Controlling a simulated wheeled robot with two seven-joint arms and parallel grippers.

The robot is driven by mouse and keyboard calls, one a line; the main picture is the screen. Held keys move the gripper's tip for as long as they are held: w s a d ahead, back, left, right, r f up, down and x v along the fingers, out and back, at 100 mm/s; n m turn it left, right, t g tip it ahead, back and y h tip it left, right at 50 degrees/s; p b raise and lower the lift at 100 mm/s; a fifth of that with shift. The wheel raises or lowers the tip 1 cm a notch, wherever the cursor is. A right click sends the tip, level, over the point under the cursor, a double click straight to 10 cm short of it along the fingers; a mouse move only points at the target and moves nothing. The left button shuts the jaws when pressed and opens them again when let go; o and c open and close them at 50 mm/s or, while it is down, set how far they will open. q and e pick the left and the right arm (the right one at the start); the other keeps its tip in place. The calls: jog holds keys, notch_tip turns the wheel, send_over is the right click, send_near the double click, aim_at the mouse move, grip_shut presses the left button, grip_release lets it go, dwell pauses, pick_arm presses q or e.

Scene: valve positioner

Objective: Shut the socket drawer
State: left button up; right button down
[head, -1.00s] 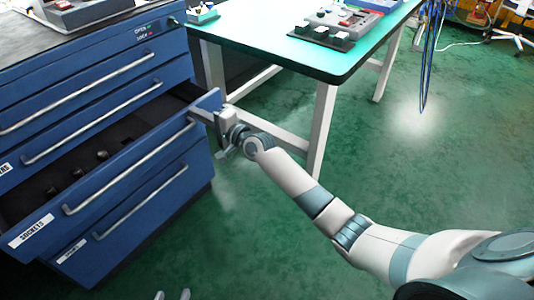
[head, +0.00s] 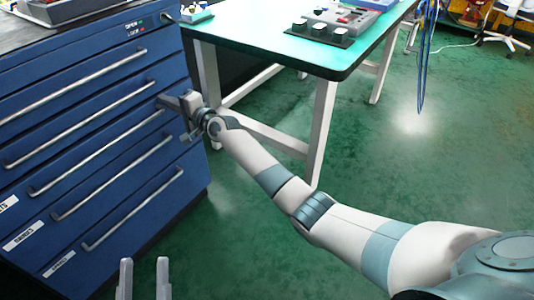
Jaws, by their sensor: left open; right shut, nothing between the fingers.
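The socket drawer (head: 98,160) is the third drawer front down in the blue cabinet. It looks flush with the fronts around it, and no interior shows. Its label is cut by the left picture edge, with only the last letters showing. My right gripper (head: 167,102) is shut and empty, with its tips at the right end of that drawer front, near the end of the handle; whether they touch it I cannot tell. My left gripper (head: 144,268) is open and empty at the bottom edge, in front of the cabinet and apart from it.
The other cabinet drawers look shut, each with a long bar handle. A green-topped workbench (head: 352,62) with white legs stands behind my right arm. Green floor (head: 430,170) is clear to the right.

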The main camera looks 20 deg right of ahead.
pick_arm(q)
jog(key=s+r+t, duration=0.1)
jog(key=s+r, duration=0.1)
jog(key=shift+s+r+t+h, duration=0.1)
jog(key=shift+r+t+h, duration=0.2)
jog(key=shift+r+t, duration=0.1)
pick_arm(e)
jog(key=shift+w+a+r, duration=0.15)
jog(key=shift+w+r, duration=0.2)
jog(key=shift+r, duration=0.25)
pick_arm(q)
jog(key=w+a+f+g+y+p, duration=0.1)
jog(key=w+f+g+y+p, duration=0.2)
jog(key=f+g, duration=0.6)
notch_tip(320, 180, down, 7)
jog(key=shift+w+a+g+p, duration=0.15)
jog(key=shift+w+g+p, duration=0.25)
jog(key=shift+p, duration=0.3)
pick_arm(e)
jog(key=f+v, duration=0.1)
jog(key=v, duration=1.6)
jog(key=shift+s, duration=0.3)
